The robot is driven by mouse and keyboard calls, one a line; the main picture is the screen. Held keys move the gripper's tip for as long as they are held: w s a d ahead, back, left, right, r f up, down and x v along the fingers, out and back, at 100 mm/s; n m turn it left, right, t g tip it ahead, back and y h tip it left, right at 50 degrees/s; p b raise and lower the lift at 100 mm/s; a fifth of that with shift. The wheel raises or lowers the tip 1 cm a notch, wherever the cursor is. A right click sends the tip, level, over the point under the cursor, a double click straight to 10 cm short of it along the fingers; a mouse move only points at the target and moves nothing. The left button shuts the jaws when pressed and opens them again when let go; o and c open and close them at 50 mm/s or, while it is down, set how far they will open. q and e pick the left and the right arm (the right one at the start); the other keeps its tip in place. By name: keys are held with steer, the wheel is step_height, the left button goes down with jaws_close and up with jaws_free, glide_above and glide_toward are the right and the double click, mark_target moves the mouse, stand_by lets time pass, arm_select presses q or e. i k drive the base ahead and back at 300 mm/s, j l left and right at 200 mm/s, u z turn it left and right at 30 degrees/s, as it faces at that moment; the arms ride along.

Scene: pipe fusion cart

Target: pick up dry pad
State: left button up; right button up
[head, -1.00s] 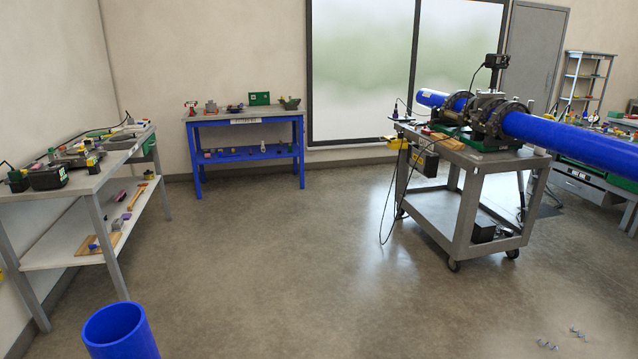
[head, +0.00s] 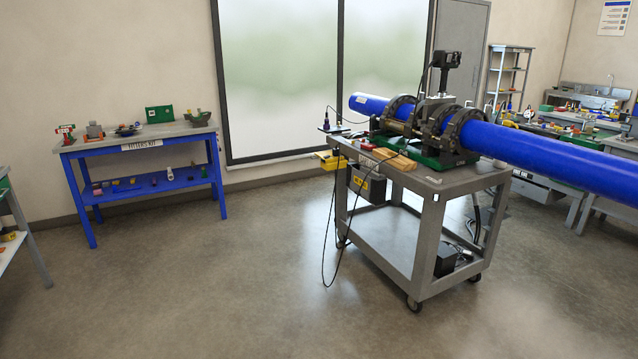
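I cannot make out a dry pad for certain; the small items are too small at this distance. The grey pipe fusion cart (head: 450,182) stands right of centre. On its top near the left end lie a tan block-like item (head: 398,161) and a small red item (head: 367,147). Neither of my grippers shows in the head view.
A long blue pipe (head: 560,154) passes through the fusion machine (head: 437,126) and sticks out to the right. Cables hang off the cart's left side. A blue table (head: 140,143) with small items stands at the left wall. The floor (head: 230,270) in front is clear.

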mark_target(366, 146)
steer(key=i+z, duration=0.15)
steer(key=i, duration=0.85)
steer(key=i+z, duration=0.2)
steer(key=i, duration=0.8)
steer(key=i+l+u, duration=0.1)
steer(key=i+u, duration=0.2)
steer(key=i, duration=1.6)
